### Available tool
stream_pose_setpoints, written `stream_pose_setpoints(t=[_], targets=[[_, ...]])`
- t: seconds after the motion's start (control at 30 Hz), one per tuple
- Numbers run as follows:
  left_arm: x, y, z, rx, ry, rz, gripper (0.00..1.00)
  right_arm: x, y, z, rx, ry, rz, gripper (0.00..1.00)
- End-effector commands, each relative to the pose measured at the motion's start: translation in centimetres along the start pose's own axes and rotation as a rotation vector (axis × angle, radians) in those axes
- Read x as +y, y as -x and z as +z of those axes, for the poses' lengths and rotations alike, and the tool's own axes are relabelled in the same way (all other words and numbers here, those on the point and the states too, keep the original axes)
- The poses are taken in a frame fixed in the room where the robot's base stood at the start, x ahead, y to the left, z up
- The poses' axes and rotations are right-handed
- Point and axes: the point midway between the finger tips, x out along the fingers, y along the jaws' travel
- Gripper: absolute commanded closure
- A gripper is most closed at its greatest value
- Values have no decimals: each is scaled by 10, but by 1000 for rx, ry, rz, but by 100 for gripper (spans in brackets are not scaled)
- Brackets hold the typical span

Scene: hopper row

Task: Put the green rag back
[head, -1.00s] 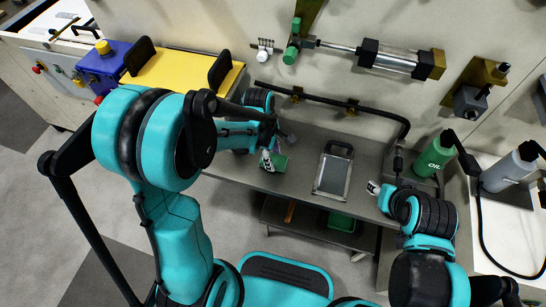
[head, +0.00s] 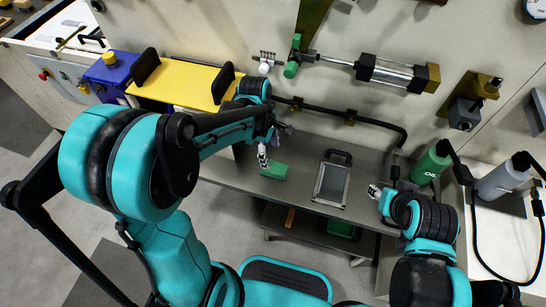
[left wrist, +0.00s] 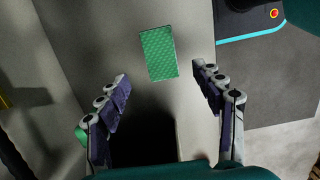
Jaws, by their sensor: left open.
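The green rag (head: 273,170) lies flat as a small rectangle on the grey shelf (head: 300,187), left of the tablet-like panel. It also shows whole in the left wrist view (left wrist: 158,54), with a fine pattern on its surface. My left gripper (head: 276,149) is open and empty, just behind and above the rag. In the left wrist view its two fingers (left wrist: 161,78) are spread wide, with the rag ahead between and beyond the tips. My right gripper (head: 376,193) is at the right part of the shelf, small and partly hidden by its arm; its opening is unclear.
A green oil bottle (head: 430,163) and a grey bottle (head: 501,181) stand at the right. A green thing (head: 341,227) sits on the lower shelf. A black pipe (head: 325,117) runs along the wall behind.

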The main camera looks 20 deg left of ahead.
Motion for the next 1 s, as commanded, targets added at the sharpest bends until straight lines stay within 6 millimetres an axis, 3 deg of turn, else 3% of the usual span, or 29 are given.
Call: stream_pose_setpoints(t=[0.1, 0.3, 0.43, 0.57, 0.7, 0.9, 1.0], targets=[[0, 25, 0, 0, 1, 0, 33, 0, 9, -6, 0, 0, 0, 60], [-1, 44, 0, 1, -8, 3, 33, 0, 13, -9, 0, 0, 0, 60], [-10, 58, 1, 17, -117, 48, 33, 0, 13, -9, 0, 0, 0, 60], [-31, 80, 0, 77, -390, 148, 33, 0, 13, -9, 0, 0, 0, 60], [-59, 102, -3, 206, -772, 265, 33, 0, 13, -9, 0, 0, 0, 60], [-91, 116, -8, 438, -1244, 354, 33, 0, 13, -9, 0, 0, 0, 60], [-100, 118, -10, 531, -1398, 367, 33, 0, 13, -9, 0, 0, 0, 60]])
